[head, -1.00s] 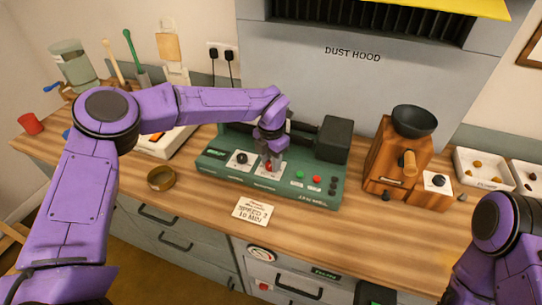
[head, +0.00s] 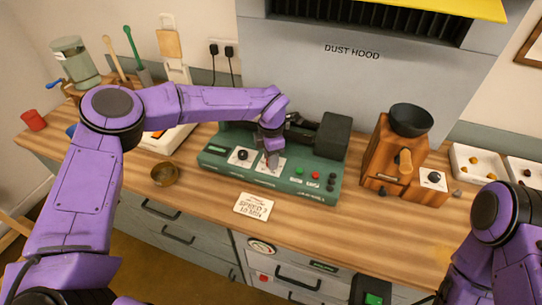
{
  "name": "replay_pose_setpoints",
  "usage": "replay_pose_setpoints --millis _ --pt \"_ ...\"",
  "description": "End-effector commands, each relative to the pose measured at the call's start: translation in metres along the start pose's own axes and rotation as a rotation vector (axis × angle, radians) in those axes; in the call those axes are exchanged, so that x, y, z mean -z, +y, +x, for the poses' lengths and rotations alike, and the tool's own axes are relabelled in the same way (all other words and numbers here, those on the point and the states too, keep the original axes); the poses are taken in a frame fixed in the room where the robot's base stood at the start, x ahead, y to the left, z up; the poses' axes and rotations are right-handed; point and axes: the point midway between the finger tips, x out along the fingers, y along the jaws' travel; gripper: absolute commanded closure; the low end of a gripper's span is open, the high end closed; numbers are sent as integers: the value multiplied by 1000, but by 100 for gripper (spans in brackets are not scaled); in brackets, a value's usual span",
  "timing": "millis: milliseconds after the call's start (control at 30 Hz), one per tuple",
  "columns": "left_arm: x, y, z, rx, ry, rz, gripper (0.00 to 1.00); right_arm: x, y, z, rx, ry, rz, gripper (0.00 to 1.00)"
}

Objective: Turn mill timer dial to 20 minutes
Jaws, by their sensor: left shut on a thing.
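The green mill (head: 213,162) stands on the wooden counter below the dust hood. Its front panel has a black dial (head: 242,155) on a white plate at the left, and a second white plate (head: 262,171) in the middle. My left gripper (head: 272,162) points down at the middle plate and is shut on the control there, taken as the timer dial. The fingers hide that dial and its setting. My right arm shows at the lower right; its gripper is out of view.
A card (head: 253,206) lies in front of the mill. A brass-coloured bowl (head: 165,174) sits to its left. A wooden grinder (head: 393,155) with a dark bowl on top stands to the right, near white trays (head: 478,185). Counter in front of the mill is mostly clear.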

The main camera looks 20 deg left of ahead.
Motion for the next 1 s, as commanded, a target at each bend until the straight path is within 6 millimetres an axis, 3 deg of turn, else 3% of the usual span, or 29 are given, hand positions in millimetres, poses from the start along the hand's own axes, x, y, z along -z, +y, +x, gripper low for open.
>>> replay_pose_setpoints --millis 267,300,367,733,1000 --pt "0 1 -1 -2 -2 0 96 0 0 0 0 0 0 57" --pt "0 1 -1 -1 -2 0 59 0 0 0 0 0 0 57" --pt "0 0 -1 -1 -2 0 40 0 0 0 0 0 0 57" --pt "0 1 -7 -2 -2 -2 40 -2 0 4 0 0 0 57" --pt "-1 1 -67 -4 -4 -2 40 -10 -2 23 0 0 0 57"
